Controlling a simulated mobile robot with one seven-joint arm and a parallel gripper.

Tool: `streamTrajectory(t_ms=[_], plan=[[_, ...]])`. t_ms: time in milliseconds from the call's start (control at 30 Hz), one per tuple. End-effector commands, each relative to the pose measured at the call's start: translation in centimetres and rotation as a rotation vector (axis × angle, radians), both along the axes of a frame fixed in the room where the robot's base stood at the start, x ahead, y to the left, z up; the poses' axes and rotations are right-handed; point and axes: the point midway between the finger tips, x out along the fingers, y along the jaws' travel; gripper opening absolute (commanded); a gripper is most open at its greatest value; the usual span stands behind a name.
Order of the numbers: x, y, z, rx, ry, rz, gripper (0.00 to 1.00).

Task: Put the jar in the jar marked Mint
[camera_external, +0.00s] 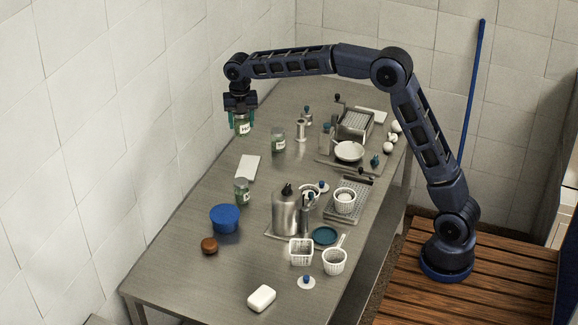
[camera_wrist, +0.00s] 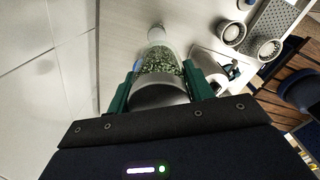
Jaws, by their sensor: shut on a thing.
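My gripper (camera_external: 242,119) is at the far left part of the table, pointing down, shut on a glass jar (camera_external: 243,127) with a pale label. In the wrist view the held jar (camera_wrist: 160,62) shows green flakes and a grey end between my green fingers. Its label is too small to read. A second labelled jar (camera_external: 278,141) stands upright to the right of the held one. A third jar (camera_external: 241,192) stands nearer the camera, behind the blue tub. I cannot read which is marked Mint.
A white card (camera_external: 248,167) lies between the jars. A blue tub (camera_external: 224,219), a brown round thing (camera_external: 209,245) and a metal canister (camera_external: 286,214) stand nearer. The table's left strip is clear.

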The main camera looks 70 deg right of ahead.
Motion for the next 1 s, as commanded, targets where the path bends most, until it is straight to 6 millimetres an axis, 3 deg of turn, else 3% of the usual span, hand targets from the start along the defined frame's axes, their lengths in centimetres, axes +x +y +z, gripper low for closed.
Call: streamTrajectory(t_ms=[133,267,800,1000], plan=[[0.4,1.6,0.6,-0.001,0.001,0.054,0.2],[0.4,2.0,-0.7,0.0,0.001,0.065,0.2],[0.4,2.0,-12.1,0.001,0.002,0.063,0.2],[0.4,1.9,-14.6,0.001,0.001,0.062,0.2]])
